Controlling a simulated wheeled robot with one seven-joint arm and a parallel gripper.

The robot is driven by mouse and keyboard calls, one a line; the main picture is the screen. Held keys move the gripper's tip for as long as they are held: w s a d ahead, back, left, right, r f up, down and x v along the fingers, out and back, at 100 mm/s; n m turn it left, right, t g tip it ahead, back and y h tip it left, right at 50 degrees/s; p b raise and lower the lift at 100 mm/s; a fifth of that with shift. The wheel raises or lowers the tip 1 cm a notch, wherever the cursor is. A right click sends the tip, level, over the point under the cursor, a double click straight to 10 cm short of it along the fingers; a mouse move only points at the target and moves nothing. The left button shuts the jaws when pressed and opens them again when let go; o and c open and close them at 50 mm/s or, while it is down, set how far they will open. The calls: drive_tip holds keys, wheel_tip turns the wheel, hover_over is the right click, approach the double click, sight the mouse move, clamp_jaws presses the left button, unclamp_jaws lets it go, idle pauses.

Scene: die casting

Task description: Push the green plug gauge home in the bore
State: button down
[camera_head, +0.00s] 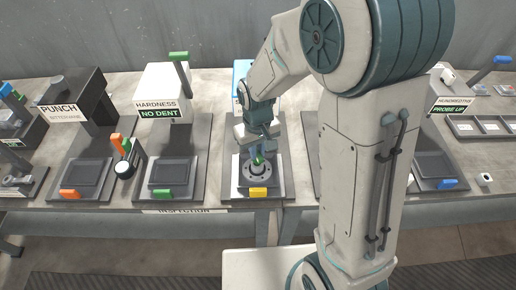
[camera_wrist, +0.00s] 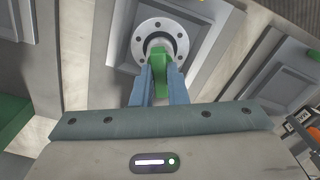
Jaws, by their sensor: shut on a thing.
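The green plug gauge (camera_wrist: 158,66) is between the fingers of my gripper (camera_wrist: 159,82), which is shut on its green handle. In the wrist view, its pale lower end (camera_wrist: 158,41) reaches into the middle of the round flanged part, whose ring (camera_wrist: 138,50) has several bolt holes. How deep the gauge sits in the bore cannot be told. In the head view, my gripper (camera_head: 258,150) is above the flanged part (camera_head: 246,174), and a bit of green shows between the fingers. The part lies on a grey plate with a yellow tab (camera_head: 258,193) at its front.
To the left stand the hardness station (camera_head: 165,95), reading "NO DENT", and the black punch station (camera_head: 75,100). At the right is a station reading "PROBE UP" (camera_head: 450,108). The bench front edge is clear.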

drive_tip(key=shift+f+b, duration=0.75)
drive_tip(key=shift+f, duration=0.3)
drive_tip(key=c, duration=1.4)
unclamp_jaws()
drive_tip(key=shift+r, duration=0.1)
drive_tip(key=shift+o, duration=0.2)
wheel_tip(320, 180, up, 14)
drive_tip(key=s+d+r+m+t, duration=0.1)
drive_tip(key=s+d+m+t, duration=0.2)
drive_tip(key=s+d, duration=0.9)
drive_tip(key=shift+s+m, duration=0.25)
drive_tip(key=shift+m, duration=0.45)
